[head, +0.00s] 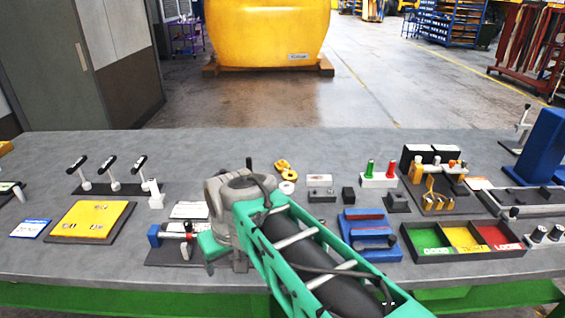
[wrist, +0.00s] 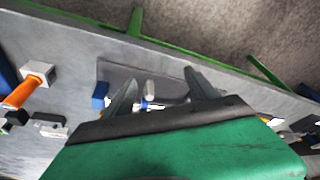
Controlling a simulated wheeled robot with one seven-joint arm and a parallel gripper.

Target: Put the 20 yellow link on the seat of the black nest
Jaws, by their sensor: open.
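A yellow link (head: 284,168) with rounded loops lies on the grey table, behind my arm's wrist in the head view. Any number on it is too small to read. A small black block (head: 397,202) with a raised middle stands right of my arm; I cannot tell for sure that it is the black nest. My gripper (wrist: 160,78) is open in the wrist view, its two fingers apart with nothing held. It hangs over the front left of the table, above a fixture with a blue block (wrist: 100,95) and a grey peg. The wrist view does not show the link.
A yellow plate (head: 92,222) lies at left, with a black-handled clamp row (head: 110,188) behind it. Right of my arm are a blue rack (head: 368,228), a white block with green and red pegs (head: 378,180), and a green-yellow-red tray (head: 462,240). The table's back strip is clear.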

